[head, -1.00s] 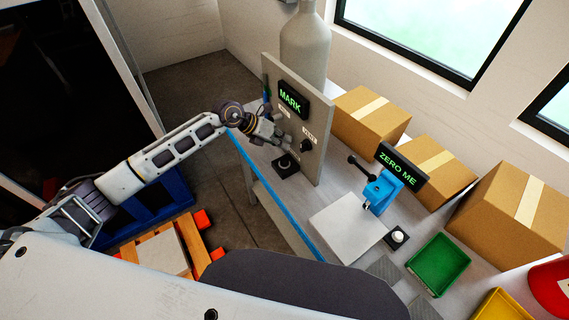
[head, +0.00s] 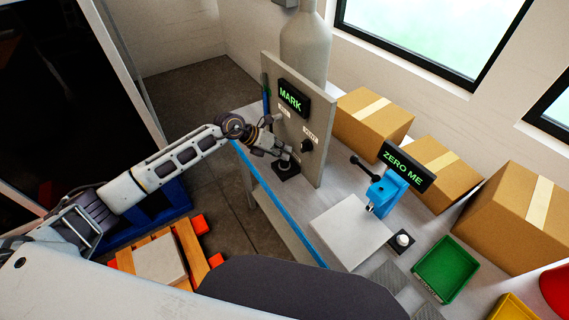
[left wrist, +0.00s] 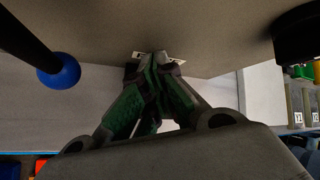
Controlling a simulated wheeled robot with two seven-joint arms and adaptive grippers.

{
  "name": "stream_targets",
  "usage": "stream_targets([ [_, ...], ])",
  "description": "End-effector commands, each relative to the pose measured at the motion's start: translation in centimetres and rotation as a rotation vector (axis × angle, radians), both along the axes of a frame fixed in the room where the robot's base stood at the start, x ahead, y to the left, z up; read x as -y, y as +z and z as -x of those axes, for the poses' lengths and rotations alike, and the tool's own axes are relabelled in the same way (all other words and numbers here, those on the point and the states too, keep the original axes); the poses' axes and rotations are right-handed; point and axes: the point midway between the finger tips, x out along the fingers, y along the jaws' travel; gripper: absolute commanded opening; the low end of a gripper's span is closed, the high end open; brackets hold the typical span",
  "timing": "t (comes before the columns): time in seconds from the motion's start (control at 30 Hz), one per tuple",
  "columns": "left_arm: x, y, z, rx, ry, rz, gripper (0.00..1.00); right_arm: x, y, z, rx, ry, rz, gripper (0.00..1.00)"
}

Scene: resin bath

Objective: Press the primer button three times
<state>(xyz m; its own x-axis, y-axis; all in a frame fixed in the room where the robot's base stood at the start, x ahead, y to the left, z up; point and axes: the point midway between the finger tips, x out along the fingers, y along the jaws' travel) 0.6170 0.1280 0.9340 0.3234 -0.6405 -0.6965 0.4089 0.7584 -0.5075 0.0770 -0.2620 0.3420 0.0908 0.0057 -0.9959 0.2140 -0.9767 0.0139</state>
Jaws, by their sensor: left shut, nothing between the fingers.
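A button on a square black base (head: 286,168) sits on the bench at the foot of an upright grey panel (head: 322,122). My left gripper (head: 289,153) is shut and empty, its fingertips right over this base and partly covering the button. I cannot tell whether the tips touch it. In the left wrist view the closed fingers (left wrist: 155,62) point at a small dark block with pale labels beside it. A second button (head: 403,239), white on a black base, sits farther right by the blue clamp-like device (head: 385,193). My right gripper is not in view.
A grey cylinder (head: 305,50), cardboard boxes (head: 370,118) and a green tray (head: 444,268) stand on the bench.

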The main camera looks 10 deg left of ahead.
Motion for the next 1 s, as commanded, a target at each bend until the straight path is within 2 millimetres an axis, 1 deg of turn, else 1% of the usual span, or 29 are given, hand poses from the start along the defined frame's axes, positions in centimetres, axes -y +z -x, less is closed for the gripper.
stream_targets([
  [0.37, 0.0, 0.02, 0.0, 0.0, 0.0, 0.0, 0.0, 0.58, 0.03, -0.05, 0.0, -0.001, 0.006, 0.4],
  [0.73, 0.0, 0.02, 0.0, 0.0, 0.0, 0.0, 0.0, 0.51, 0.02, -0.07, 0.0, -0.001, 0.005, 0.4],
  [1.0, -0.01, 0.02, 0.0, 0.0, 0.0, 0.0, 0.0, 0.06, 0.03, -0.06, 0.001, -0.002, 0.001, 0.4],
])
